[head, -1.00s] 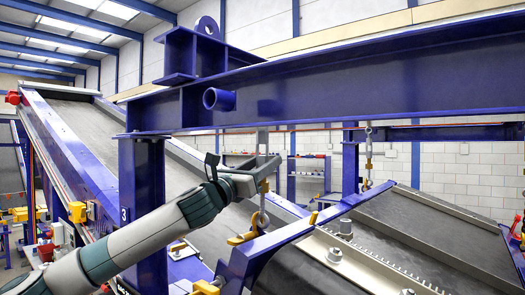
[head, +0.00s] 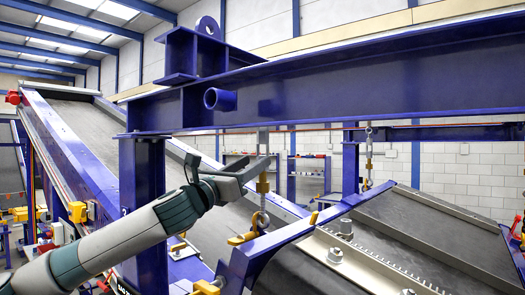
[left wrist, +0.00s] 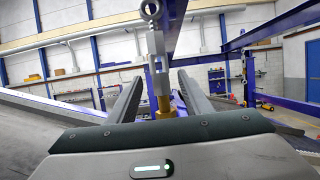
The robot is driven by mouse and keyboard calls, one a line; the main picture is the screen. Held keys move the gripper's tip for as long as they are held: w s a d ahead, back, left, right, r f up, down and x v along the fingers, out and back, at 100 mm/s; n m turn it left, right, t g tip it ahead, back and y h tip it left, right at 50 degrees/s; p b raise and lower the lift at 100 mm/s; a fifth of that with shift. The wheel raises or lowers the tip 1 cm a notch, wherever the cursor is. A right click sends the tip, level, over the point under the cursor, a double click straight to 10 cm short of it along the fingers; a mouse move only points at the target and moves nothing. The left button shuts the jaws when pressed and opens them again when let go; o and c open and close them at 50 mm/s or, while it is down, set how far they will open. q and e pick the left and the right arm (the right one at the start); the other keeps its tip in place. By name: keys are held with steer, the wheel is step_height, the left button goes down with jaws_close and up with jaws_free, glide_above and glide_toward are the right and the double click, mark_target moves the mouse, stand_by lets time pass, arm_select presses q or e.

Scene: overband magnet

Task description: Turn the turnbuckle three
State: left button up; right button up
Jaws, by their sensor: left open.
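A turnbuckle (head: 263,187) hangs under the near left end of the blue beam, with a grey upper link, a brass-coloured part and a ring below. By its place near the post marked with a number, I take it as turnbuckle three. In the left wrist view the turnbuckle (left wrist: 158,70) stands upright, seen between my fingers. My left gripper (head: 228,168) comes from the left and is open, one finger reaching towards the turnbuckle and the other standing up to its left. Its two fingers (left wrist: 160,95) are spread in the left wrist view. Contact cannot be told. My right gripper is out of view.
The blue beam (head: 340,88) crosses above and a blue post (head: 143,200) stands behind my arm. Another hanging turnbuckle (head: 369,150) is farther right. A dark conveyor belt (head: 435,230) with bolted edges lies at lower right.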

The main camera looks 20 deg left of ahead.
arm_select(q)
steer(key=shift+s+a, duration=0.25)
steer(key=shift+s, duration=0.45)
steer(key=shift+s+a, duration=0.25)
steer(key=shift+s, duration=0.45)
steer(key=shift+o, duration=0.6)
steer(key=o, duration=0.4)
steer(key=shift+o, duration=0.2)
steer(key=b+v, duration=0.7)
steer(key=v, duration=1)
steer(key=shift+s, duration=0.15)
steer(key=shift+c, duration=0.3)
